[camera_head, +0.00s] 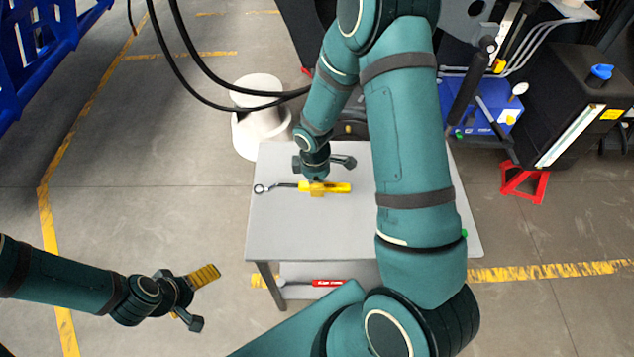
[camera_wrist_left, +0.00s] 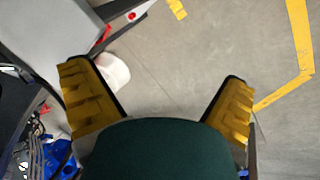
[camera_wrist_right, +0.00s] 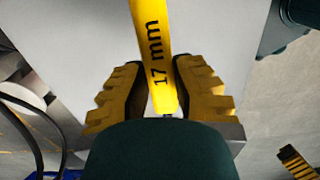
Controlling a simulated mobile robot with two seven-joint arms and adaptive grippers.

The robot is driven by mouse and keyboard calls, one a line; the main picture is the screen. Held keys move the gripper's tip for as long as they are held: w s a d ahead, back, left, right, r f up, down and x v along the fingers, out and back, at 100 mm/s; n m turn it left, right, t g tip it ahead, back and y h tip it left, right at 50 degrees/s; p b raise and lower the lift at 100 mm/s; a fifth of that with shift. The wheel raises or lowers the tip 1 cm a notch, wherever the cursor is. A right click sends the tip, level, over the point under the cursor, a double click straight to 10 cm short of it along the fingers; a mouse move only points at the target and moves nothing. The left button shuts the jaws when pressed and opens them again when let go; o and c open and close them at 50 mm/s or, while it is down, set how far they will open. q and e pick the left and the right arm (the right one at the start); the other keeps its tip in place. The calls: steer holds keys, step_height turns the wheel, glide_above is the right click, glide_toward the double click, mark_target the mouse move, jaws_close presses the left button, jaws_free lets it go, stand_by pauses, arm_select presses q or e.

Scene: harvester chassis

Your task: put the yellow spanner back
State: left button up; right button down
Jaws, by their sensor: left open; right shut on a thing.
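The yellow spanner (camera_head: 340,188) lies across the grey table top (camera_head: 280,225), its metal ring end to the left. My right gripper (camera_head: 316,186) reaches down from above and is shut on its yellow handle. In the right wrist view the handle (camera_wrist_right: 150,30), marked "17 mm", passes between the fingers (camera_wrist_right: 155,75). I cannot tell whether the spanner touches the table top. My left gripper (camera_head: 207,297) is open and empty over the floor, left of the table. In the left wrist view its fingers (camera_wrist_left: 157,78) are wide apart.
A red-handled tool (camera_head: 318,283) lies on the table's lower shelf. A white round stand (camera_head: 260,125) is behind the table. A blue box (camera_head: 490,105) and a black case (camera_head: 565,100) stand at the back right.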

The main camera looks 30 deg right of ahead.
mark_target(317, 205)
steer(key=shift+f+b, duration=1.2)
steer(key=shift+f, duration=0.35)
steer(key=shift+f+b, duration=1.85)
steer(key=shift+f, duration=0.4)
steer(key=c, duration=0.8)
jaws_free()
steer(key=shift+c, duration=0.2)
steer(key=shift+r, duration=0.1)
steer(key=r, duration=1.2)
steer(key=shift+w+a, duration=0.2)
steer(key=shift+a, duration=0.05)
